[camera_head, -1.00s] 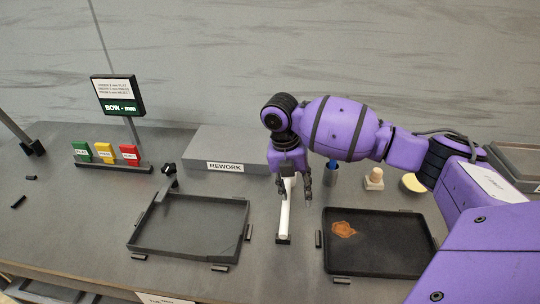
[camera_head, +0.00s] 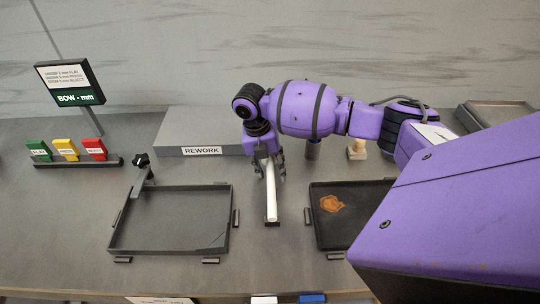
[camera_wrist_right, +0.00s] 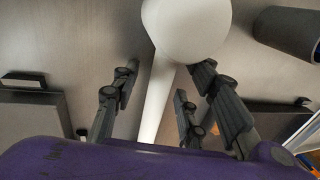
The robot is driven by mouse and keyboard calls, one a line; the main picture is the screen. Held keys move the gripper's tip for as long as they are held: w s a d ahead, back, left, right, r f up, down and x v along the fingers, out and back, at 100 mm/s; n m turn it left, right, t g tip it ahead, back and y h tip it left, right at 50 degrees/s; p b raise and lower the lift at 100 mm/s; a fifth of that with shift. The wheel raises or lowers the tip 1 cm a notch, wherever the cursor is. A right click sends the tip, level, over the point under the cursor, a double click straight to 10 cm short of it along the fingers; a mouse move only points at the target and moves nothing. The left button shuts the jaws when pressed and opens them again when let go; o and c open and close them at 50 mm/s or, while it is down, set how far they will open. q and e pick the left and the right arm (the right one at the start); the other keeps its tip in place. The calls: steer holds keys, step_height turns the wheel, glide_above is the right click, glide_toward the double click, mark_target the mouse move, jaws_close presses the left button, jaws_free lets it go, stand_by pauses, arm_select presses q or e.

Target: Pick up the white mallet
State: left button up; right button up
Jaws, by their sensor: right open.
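The white mallet (camera_head: 271,205) lies on the grey worktop between the two trays. Its near end rests in a small dark holder (camera_head: 272,223). In the right wrist view its large round white head (camera_wrist_right: 187,28) is at the top, with the white handle (camera_wrist_right: 155,105) running down the picture. My right gripper (camera_head: 270,172) is over the far part of the mallet. Its dark fingers are open, on either side of the handle in the right wrist view (camera_wrist_right: 165,85). I cannot tell whether they touch it. My left gripper is not in view.
An empty grey tray (camera_head: 118,235) is at left, and a dark tray (camera_head: 320,240) with an orange-brown patch is at right. Coloured tabs (camera_head: 66,150) stand far left.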

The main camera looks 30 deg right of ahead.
steer(key=shift+c, duration=0.2)
jaws_close()
stand_by(0.3)
steer(key=shift+w+r, duration=0.1)
steer(key=shift+r, duration=0.45)
step_height(320, 180, up, 2)
steer(key=shift+r, duration=0.25)
steer(key=s+a+r, duration=0.9)
steer(key=a, duration=0.1)
steer(key=shift+a+r+p, duration=0.2)
steer(key=shift+a+p, duration=0.15)
steer(key=shift+p, duration=0.1)
